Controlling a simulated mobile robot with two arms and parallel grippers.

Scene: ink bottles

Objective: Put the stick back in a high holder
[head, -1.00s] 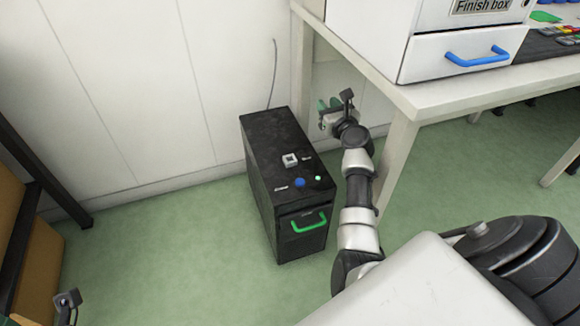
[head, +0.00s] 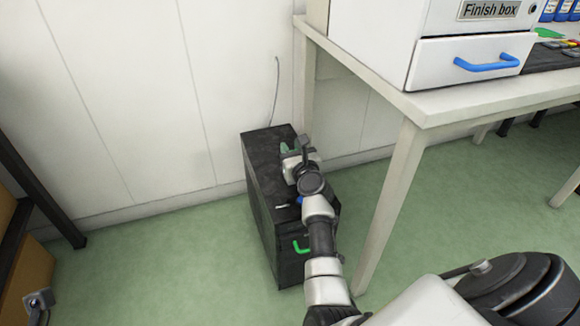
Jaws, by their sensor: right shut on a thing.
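My right gripper (head: 292,154) is over the top of the black cabinet (head: 262,150), near its back right part. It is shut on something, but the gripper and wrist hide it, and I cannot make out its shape. Green parts show at the gripper's tips. I cannot clearly identify the stick or a high holder. Of my left arm, only a small wrist part shows at the bottom left edge, and its fingers are out of frame.
The cabinet has a green handle (head: 302,247) on its front. A thin dark line, cable-like, rises behind it against the white wall (head: 150,90). The white table (head: 440,110) stands to the right, bearing a box marked "Finish box" (head: 480,30). Green floor (head: 160,265) is clear left of the cabinet.

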